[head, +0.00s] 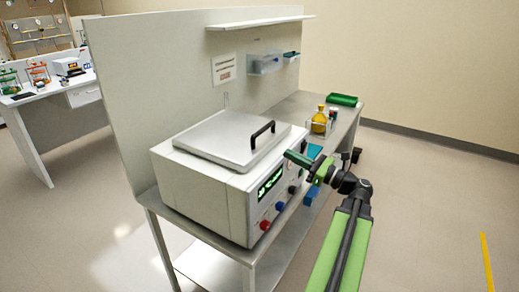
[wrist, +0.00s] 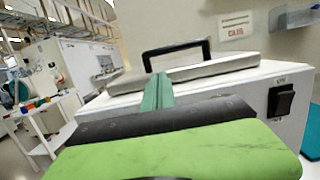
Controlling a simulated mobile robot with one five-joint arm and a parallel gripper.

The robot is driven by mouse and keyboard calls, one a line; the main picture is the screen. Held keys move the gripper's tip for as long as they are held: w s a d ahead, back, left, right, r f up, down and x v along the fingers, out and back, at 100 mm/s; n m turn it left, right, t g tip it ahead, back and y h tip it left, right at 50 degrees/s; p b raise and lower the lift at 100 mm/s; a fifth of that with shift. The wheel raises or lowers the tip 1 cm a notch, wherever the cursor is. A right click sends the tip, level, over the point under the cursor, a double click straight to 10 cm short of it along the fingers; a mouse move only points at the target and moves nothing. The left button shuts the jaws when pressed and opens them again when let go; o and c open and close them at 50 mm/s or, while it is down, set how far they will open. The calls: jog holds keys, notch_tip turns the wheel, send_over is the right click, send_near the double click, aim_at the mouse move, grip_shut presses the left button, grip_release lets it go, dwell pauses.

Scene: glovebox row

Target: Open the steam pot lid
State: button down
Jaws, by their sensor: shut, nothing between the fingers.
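The steam pot is a white box-shaped device (head: 205,190) on a metal bench, with a display, coloured knobs and a switch on its front. Its flat grey lid (head: 228,140) lies closed on top and carries a black arched handle (head: 262,133). In the wrist view the handle (wrist: 176,55) stands beyond my fingers, on the lid (wrist: 190,73). My gripper (head: 297,157) is shut and empty, in front of the pot's front right side and near lid height. In the wrist view my gripper (wrist: 158,90) points toward the lid edge. Contact with the pot cannot be told.
A yellow bottle (head: 320,121) and a green tray (head: 342,100) stand farther along the bench (head: 296,105). A wall shelf (head: 260,24) and clear bins (head: 265,64) are on the back panel. Open floor lies to the right, with a yellow strip (head: 488,265).

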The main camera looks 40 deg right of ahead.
notch_tip(320, 180, up, 2)
jog(key=p, duration=0.2)
send_over(266, 155)
jog(key=shift+d+r, duration=0.1)
